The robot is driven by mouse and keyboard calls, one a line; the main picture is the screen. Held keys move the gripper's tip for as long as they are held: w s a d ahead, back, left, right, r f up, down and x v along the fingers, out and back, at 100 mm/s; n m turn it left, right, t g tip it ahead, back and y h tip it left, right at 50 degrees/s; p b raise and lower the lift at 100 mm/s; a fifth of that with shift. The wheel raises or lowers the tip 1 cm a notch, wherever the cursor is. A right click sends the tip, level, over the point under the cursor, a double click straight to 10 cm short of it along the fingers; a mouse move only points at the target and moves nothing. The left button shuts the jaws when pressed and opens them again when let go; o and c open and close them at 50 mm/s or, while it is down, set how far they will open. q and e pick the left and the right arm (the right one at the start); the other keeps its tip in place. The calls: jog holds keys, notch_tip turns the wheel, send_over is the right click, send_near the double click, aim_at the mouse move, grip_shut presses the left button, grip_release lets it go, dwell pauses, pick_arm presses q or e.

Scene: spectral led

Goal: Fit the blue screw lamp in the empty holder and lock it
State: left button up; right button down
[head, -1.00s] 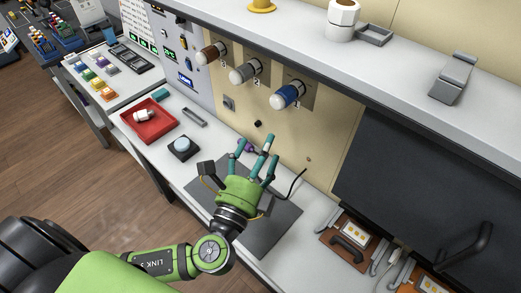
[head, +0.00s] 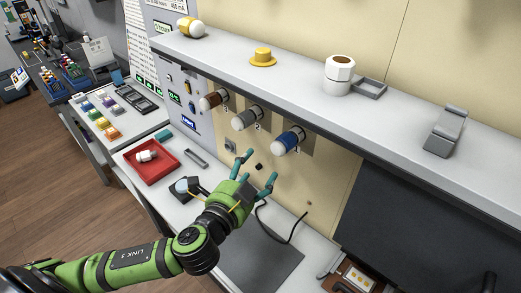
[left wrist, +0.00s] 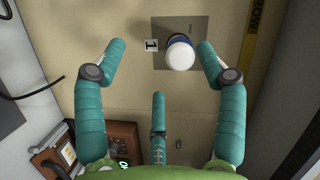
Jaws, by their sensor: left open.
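A blue lamp with a white rounded tip (head: 289,141) sticks out of the wall panel, lowest right of three in a row. It also shows in the left wrist view (left wrist: 180,52), beside a label with a 1. My left gripper (head: 260,170) is open, its teal fingers raised toward the panel below the blue lamp. In the left wrist view the lamp lies ahead, between the two upper fingertips and nearer the right one. I see no contact. I cannot tell how the lamp is seated. My right gripper is not in view.
A grey lamp (head: 246,118) and a brown lamp (head: 213,99) sit in the same panel. A shelf (head: 300,82) overhangs it. A red tray (head: 151,161) holds a white item. A dark mat (head: 258,264) and a loose black cable (head: 290,228) lie near the arm.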

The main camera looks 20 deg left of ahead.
aim_at(275, 150)
pick_arm(q)
jog(key=r+n+g+h+b, duration=0.1)
jog(key=n, duration=0.2)
jog(key=w+r+n+g+h, duration=0.1)
jog(key=n, duration=0.2)
jog(key=w+d+r+n+g+h+b, duration=0.1)
jog(key=n, duration=0.2)
jog(key=shift+d+r+g+b, duration=0.1)
jog(key=shift+r+g+b, duration=0.2)
jog(key=shift+g, duration=0.1)
jog(key=p+x, duration=0.1)
jog(key=x, duration=0.2)
jog(key=shift+w+d+r+p, duration=0.15)
jog(key=shift+w+r+p, duration=0.15)
jog(key=shift+p, duration=0.1)
jog(key=shift+w+d+f, duration=0.15)
jog(key=shift+w+f, duration=0.25)
jog(key=shift+w, duration=0.1)
